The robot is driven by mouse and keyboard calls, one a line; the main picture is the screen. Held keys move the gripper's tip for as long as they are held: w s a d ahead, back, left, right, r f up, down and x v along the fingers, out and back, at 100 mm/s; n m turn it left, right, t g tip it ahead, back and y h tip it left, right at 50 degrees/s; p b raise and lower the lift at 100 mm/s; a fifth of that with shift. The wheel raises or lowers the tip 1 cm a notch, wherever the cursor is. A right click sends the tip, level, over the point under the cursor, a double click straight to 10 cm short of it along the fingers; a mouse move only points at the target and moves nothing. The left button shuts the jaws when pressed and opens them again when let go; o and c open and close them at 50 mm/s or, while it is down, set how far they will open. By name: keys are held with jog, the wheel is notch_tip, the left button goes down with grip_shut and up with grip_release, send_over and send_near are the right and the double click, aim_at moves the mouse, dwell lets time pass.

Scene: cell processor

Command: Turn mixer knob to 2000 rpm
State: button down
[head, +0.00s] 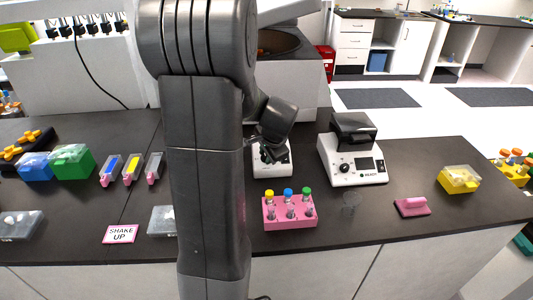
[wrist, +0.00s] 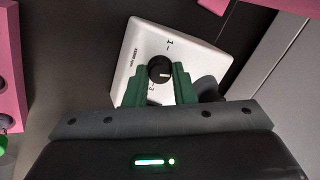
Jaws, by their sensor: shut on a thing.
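The mixer (head: 275,168) is a small white unit on the dark bench, partly hidden behind my arm and gripper in the head view. In the wrist view, its white panel (wrist: 136,60) carries a round black knob (wrist: 160,67) with a short pale pointer mark. A 1 shows above the knob and what looks like a 3 below it; other print is too small to read. My gripper (wrist: 159,78) has its green fingers shut on the knob, one on each side. In the head view, my gripper (head: 271,147) is over the mixer, its fingertips hard to make out.
A pink rack (head: 290,223) with capped tubes stands in front of the mixer. A white device (head: 352,170) with a display is to its right. A pink item (head: 412,207) and a yellow box (head: 458,180) lie farther right. Bare bench lies between them.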

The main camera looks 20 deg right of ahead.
jog(key=shift+m, duration=1.5)
jog(key=c, duration=1.2)
grip_release()
jog(key=v, duration=1.3)
jog(key=shift+s+r, duration=0.25)
jog(key=shift+s, duration=0.15)
